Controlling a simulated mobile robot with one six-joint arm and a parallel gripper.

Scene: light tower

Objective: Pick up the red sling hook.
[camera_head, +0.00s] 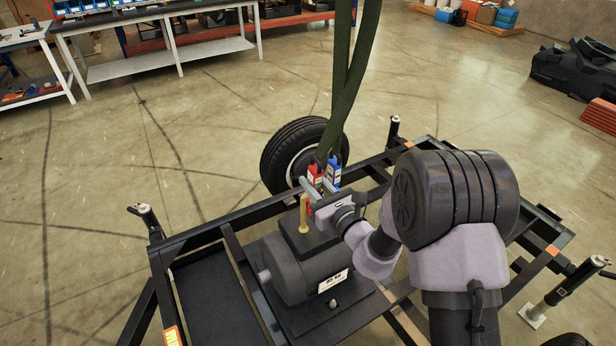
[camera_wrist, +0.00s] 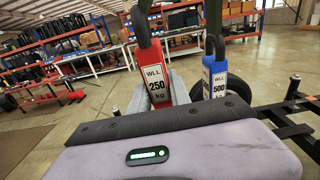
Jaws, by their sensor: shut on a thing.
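The red sling hook (camera_head: 313,173) hangs from a dark green sling (camera_head: 345,75) above the trailer frame. In the wrist view the red sling hook (camera_wrist: 154,70) has a white label reading WLL 250 kg. My gripper (camera_head: 310,188) is shut on it, with a grey finger on each side of the red body in the wrist view (camera_wrist: 158,92). The hook's lower part is hidden behind my gripper body. A blue sling hook (camera_head: 334,172) hangs close beside it on the right; its label in the wrist view (camera_wrist: 215,77) shows 500 kg.
A dark motor-like unit (camera_head: 300,265) with a yellow upright post (camera_head: 303,213) sits below my gripper on the black trailer frame (camera_head: 200,235). A wheel (camera_head: 285,150) stands behind the hooks. Workbenches (camera_head: 160,20) are at the back left. The floor between is open.

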